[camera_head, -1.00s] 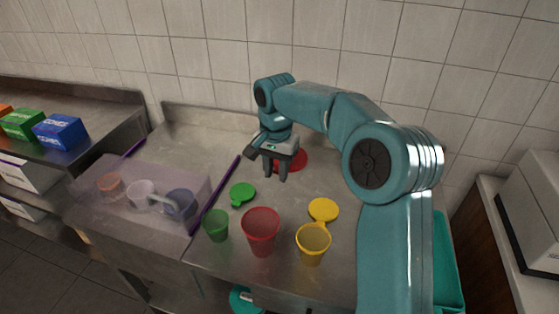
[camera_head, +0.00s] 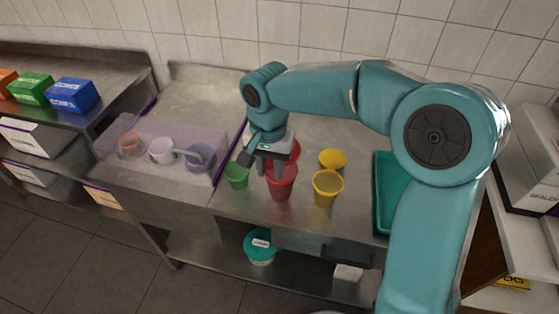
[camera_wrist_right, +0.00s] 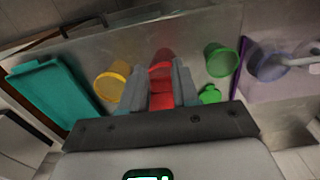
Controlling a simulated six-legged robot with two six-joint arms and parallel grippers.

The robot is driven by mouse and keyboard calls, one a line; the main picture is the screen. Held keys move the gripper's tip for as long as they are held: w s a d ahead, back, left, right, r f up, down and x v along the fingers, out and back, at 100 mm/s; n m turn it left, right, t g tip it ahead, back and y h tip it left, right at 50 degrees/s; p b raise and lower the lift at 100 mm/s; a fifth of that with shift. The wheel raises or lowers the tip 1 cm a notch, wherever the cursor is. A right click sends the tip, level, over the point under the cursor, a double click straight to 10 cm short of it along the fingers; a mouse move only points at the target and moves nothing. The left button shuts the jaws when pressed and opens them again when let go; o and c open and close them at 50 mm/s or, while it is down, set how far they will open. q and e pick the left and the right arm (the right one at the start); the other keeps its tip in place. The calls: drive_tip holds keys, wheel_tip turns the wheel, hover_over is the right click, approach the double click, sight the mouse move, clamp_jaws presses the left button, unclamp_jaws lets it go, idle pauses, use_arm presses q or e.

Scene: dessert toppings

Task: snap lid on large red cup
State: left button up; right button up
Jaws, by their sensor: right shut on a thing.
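The large red cup (camera_head: 281,186) stands upright on the steel counter in the head view, between a green cup (camera_head: 236,176) and a yellow cup (camera_head: 327,188). My right gripper (camera_head: 269,172) is over the red cup's rim, fingers pointing down, and hides part of it. In the right wrist view the red lid (camera_wrist_right: 161,101) is between the fingers, with the red cup (camera_wrist_right: 161,55) just beyond. Whether lid and rim touch cannot be told. My left gripper is out of view.
A teal tray (camera_head: 388,190) is to the right. A clear-covered bin (camera_head: 185,138) with several cups is to the left. The back of the counter is clear.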

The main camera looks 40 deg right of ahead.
wheel_tip(320, 180, down, 6)
drive_tip(key=b, duration=0.5)
drive_tip(key=shift+d+f, duration=0.2)
drive_tip(key=shift+d, duration=0.15)
drive_tip(key=shift+w, duration=0.1)
idle(0.3)
drive_tip(key=shift+f+b, duration=0.45)
drive_tip(key=shift+b, duration=0.05)
idle(1.5)
